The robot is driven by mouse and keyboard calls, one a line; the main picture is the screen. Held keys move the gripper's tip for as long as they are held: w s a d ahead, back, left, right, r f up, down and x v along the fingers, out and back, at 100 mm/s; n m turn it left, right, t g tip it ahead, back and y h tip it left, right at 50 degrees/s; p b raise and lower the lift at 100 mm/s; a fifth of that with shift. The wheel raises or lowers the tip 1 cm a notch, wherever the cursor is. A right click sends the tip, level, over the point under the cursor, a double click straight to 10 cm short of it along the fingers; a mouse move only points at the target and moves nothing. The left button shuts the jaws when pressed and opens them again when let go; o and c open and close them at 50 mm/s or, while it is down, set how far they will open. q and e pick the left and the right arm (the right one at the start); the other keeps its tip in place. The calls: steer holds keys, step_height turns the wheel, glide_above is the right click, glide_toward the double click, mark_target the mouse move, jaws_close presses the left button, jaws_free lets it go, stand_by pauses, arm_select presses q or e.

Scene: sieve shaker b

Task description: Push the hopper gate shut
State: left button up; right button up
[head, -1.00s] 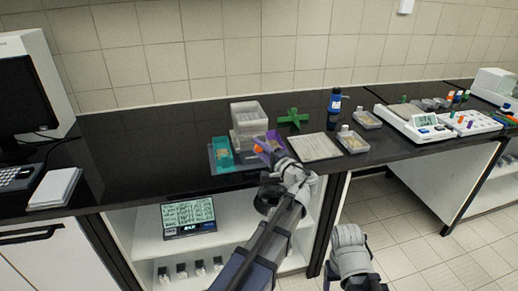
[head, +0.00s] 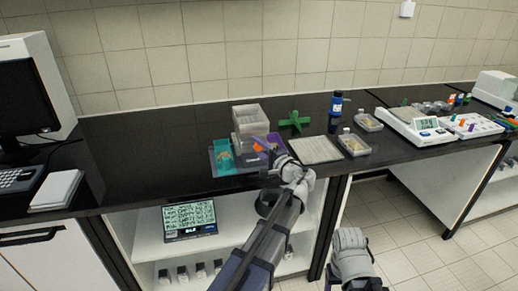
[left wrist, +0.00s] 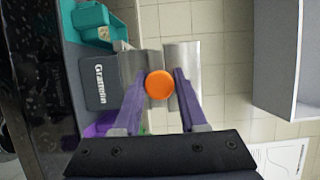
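The hopper (head: 250,118) is a pale, box-shaped unit on the black bench, with a teal bin and a purple bin at its foot. An orange round knob (left wrist: 160,84) shows in front of flat metal plates (left wrist: 182,62) in the left wrist view; it is small in the head view (head: 258,149). My left gripper (left wrist: 160,76) is open, with one purple finger on each side of the knob. I cannot tell whether the fingers touch it. How far the gate stands open is unclear. Of my right arm only links show; its gripper is out of view.
The teal bin (head: 222,154) stands left of the hopper and the purple bin (head: 271,141) at its right. A green cross-shaped piece (head: 295,121), a pale flat tray (head: 315,150), a blue bottle (head: 336,103) and sample trays lie to the right.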

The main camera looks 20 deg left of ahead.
arm_select(q)
steer(key=o, duration=0.4)
steer(key=shift+w+a, duration=0.1)
steer(key=v, duration=0.8)
steer(key=s+d+f+n+g+h+p, duration=0.35)
steer(key=s+f+g+h, duration=0.3)
steer(key=s+f, duration=0.5)
steer(key=s+d+f+g+h+p, duration=0.2)
steer(key=s+d+h, duration=0.5)
steer(key=s+d, duration=0.5)
step_height(320, 180, down, 2)
steer(key=shift+s+d+f+m+g+p, duration=0.2)
steer(key=shift+s+d+m+g+p, duration=0.15)
steer(key=shift+s+g, duration=0.55)
